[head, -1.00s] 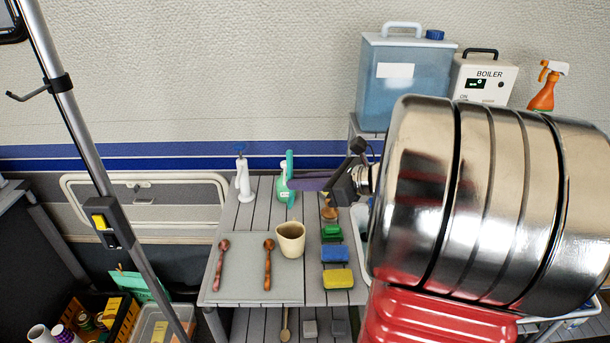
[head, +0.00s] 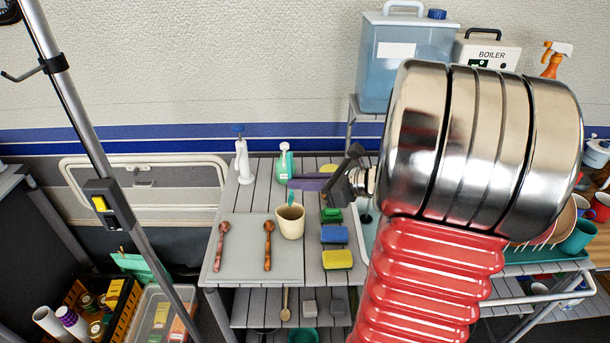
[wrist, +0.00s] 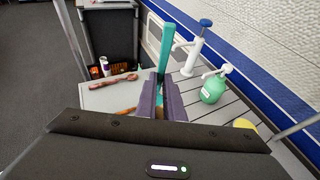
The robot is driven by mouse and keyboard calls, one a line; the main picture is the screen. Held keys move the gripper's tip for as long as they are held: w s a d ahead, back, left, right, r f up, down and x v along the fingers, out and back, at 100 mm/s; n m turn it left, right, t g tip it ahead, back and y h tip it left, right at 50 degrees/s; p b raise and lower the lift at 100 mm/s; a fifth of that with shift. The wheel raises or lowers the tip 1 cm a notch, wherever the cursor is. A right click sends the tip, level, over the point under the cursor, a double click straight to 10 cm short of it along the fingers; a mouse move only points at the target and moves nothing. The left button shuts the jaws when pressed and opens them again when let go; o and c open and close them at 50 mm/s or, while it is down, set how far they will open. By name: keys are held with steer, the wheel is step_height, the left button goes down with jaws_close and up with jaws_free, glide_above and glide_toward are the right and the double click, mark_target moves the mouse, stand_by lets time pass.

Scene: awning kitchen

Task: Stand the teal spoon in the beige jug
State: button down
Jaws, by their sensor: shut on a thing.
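The beige jug (head: 291,222) stands upright at the back right corner of the grey mat in the head view. My gripper (head: 303,184), with purple fingers, comes in from the right and is shut on the teal spoon (head: 290,198). The spoon is held roughly upright above the jug. Its lower end overlaps the jug's mouth in the picture; I cannot tell how far inside it is. In the wrist view the spoon (wrist: 165,52) rises between the purple fingers (wrist: 168,101). The jug is hidden there.
Two brown wooden spoons (head: 268,246) (head: 221,246) lie on the grey mat (head: 245,262). Green, blue (head: 334,234) and yellow (head: 338,259) sponges line up right of the jug. A white pump (head: 243,160) and a green pump bottle (head: 285,167) stand behind.

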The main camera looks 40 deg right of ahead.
mark_target(291, 202)
steer(key=shift+f, duration=3.5)
steer(key=c, duration=1.8)
jaws_free()
steer(key=v, duration=1.3)
steer(key=shift+s+d+r, duration=0.15)
steer(key=shift+s, duration=0.2)
